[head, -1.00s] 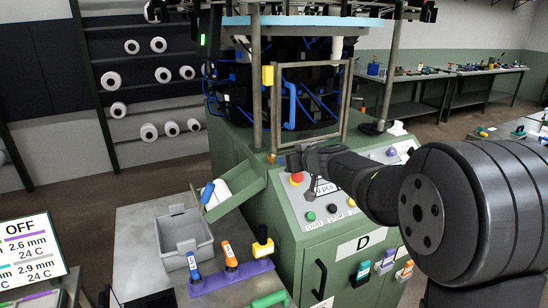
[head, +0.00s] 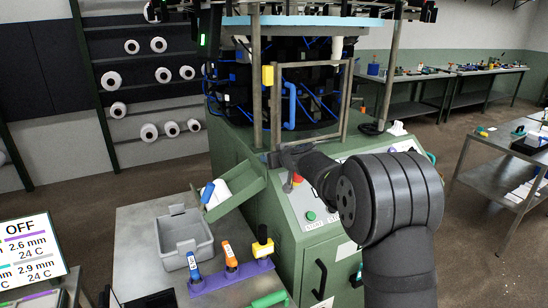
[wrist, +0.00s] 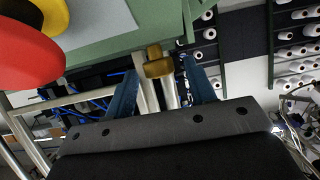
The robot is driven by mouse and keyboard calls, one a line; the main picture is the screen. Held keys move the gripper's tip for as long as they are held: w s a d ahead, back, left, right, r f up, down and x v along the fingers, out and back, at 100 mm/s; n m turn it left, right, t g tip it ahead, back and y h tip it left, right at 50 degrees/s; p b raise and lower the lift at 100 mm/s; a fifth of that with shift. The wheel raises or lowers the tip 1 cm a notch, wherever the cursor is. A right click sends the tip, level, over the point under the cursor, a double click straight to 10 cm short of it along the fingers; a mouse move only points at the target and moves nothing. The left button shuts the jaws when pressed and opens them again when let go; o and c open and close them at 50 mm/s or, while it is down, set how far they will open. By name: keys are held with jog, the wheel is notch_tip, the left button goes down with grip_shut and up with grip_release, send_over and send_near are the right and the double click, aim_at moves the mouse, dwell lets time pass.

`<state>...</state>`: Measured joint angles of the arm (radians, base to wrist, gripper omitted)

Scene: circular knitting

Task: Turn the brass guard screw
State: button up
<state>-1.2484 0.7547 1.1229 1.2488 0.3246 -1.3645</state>
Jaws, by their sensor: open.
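The brass guard screw (wrist: 158,66) shows in the wrist view as a small brass-coloured piece by a pale metal post. My gripper (wrist: 160,70) is open, with one blue finger on each side of the screw and a visible gap to each. How deep the screw sits between the fingers is hard to tell. In the head view my gripper (head: 277,158) is at the lower left corner of the metal guard frame (head: 346,100), and I cannot make out the screw there.
The green machine cabinet (head: 238,150) carries a sloped button panel with a green button (head: 310,216). A red button (wrist: 28,50) is close to the camera in the wrist view. A grey bin (head: 187,261) and a purple tool holder (head: 210,284) stand on the left table.

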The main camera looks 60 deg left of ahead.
jog(key=c, duration=1)
jog(key=shift+o, duration=0.2)
jog(key=shift+s+m, duration=0.1)
jog(key=shift+m, duration=0.2)
jog(key=shift+m+t, duration=0.5)
jog(key=shift+t, duration=0.4)
jog(key=o, duration=1)
jog(key=shift+c, duration=0.2)
